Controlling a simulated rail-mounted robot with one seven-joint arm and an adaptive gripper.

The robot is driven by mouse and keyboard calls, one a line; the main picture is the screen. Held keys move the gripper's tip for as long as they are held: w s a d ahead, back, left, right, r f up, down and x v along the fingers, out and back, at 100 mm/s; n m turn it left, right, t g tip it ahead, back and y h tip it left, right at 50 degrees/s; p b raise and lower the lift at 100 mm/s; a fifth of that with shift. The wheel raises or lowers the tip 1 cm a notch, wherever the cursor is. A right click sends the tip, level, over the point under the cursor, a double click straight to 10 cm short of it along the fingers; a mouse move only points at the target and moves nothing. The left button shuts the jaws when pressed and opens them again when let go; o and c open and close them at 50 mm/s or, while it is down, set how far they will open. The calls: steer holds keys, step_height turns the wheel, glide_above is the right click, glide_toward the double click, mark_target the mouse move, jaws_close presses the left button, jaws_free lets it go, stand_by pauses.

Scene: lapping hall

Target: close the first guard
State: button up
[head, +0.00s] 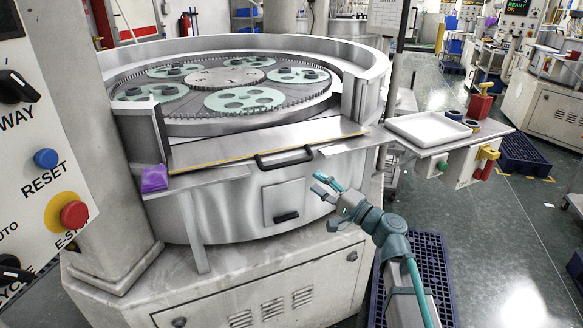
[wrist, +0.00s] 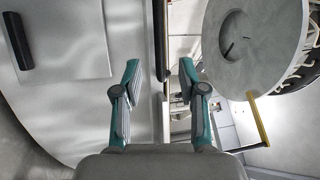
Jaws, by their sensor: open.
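The guard (head: 235,148) is a flat steel panel with a yellow-marked edge. It lies folded down, nearly level, in front of the gap in the round machine's rim. Its black bar handle (head: 284,159) is on the front edge. My gripper (head: 326,187) is open and empty, just below and right of the handle in the head view. In the wrist view, the handle (wrist: 161,40) appears upright in the gap between the fingertips of my gripper (wrist: 159,72); neither finger visibly touches it. How far beyond the tips it is, I cannot tell.
A small door with a black pull (head: 286,217) is on the machine's front, below the guard. A purple cloth (head: 155,178) lies left of the guard. A white tray (head: 428,129) sits on a side shelf at right. Geared carriers (head: 245,100) lie on the machine's plate.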

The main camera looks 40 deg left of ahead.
mark_target(293, 164)
steer(key=p+x, duration=0.2)
steer(key=x, duration=0.8)
steer(key=shift+w+a, duration=0.15)
steer(key=shift+a, duration=0.15)
steer(key=shift+c, duration=0.3)
jaws_close()
